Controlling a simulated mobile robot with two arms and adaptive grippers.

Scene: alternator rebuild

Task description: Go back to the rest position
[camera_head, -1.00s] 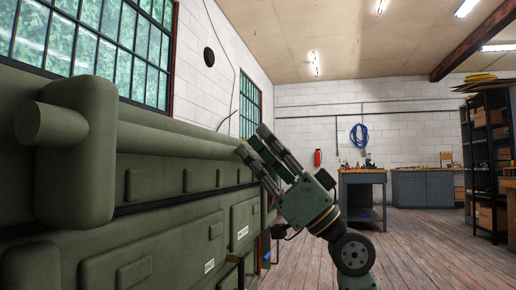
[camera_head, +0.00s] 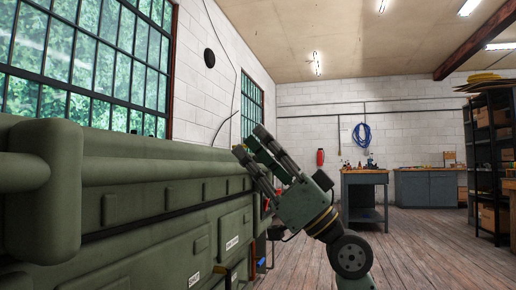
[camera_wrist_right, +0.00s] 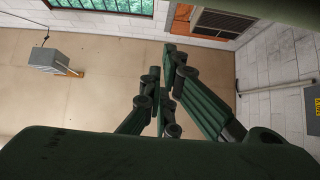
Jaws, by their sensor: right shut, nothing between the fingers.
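My right gripper (camera_head: 248,142) is raised in the middle of the head view, pointing up and to the left. It is shut and empty, beside the far end of the large green machine (camera_head: 150,205). In the right wrist view its fingers (camera_wrist_right: 170,75) are close together with nothing between them, with the room's wall and ceiling behind. I cannot tell from the head view whether the gripper is clear of the machine. My left gripper is not in view.
A workbench (camera_head: 364,178) and a grey cabinet (camera_head: 425,188) stand at the back wall. A dark shelf (camera_head: 482,150) with boxes is at the right. A red extinguisher (camera_head: 320,158) and a blue coil (camera_head: 362,136) hang on the wall. The wooden floor (camera_head: 420,245) at right is open.

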